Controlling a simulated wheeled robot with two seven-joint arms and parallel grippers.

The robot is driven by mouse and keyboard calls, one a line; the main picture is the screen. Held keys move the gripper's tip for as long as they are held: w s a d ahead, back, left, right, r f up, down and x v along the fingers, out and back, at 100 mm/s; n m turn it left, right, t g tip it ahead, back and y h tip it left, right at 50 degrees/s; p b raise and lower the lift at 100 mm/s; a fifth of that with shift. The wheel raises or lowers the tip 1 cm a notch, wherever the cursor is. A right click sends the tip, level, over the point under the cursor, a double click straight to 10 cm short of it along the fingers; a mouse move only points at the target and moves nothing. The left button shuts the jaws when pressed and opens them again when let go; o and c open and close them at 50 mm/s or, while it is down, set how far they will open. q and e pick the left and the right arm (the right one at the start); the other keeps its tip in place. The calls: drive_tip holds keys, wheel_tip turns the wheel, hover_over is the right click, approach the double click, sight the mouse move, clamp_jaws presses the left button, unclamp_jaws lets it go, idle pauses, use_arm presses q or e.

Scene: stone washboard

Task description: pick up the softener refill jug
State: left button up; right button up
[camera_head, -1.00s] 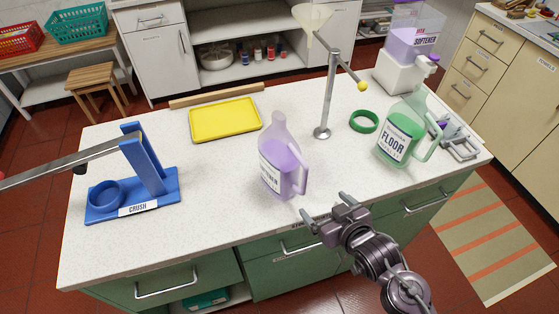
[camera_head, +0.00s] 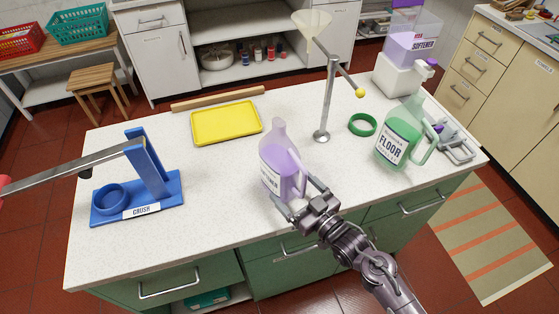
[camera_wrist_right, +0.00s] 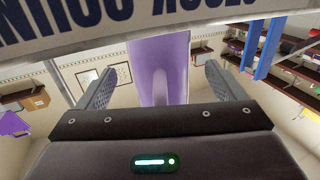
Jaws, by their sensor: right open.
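The softener refill jug (camera_head: 279,160) stands upright near the front edge of the white counter, with purple liquid inside and its handle on the right side. My right gripper (camera_head: 297,194) is open at the jug's lower right side, its fingers pointing at it. In the right wrist view the jug (camera_wrist_right: 160,72) shows as a purple band between the two open fingers (camera_wrist_right: 160,88), with a visible gap on each side. Whether the fingertips touch it I cannot tell. My left gripper is not in view.
On the counter (camera_head: 230,190) are a blue crusher (camera_head: 150,165) with a long lever, a yellow tray (camera_head: 226,122), a metal stand (camera_head: 329,95) with a funnel, a green ring (camera_head: 362,124) and a green floor-cleaner jug (camera_head: 398,140). A printed strip (camera_wrist_right: 140,18) crosses the wrist view's top.

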drive_tip(key=shift+x, duration=1.15)
drive_tip(key=c, duration=1.7)
drive_tip(key=shift+r, duration=0.2)
drive_tip(key=shift+c, duration=0.2)
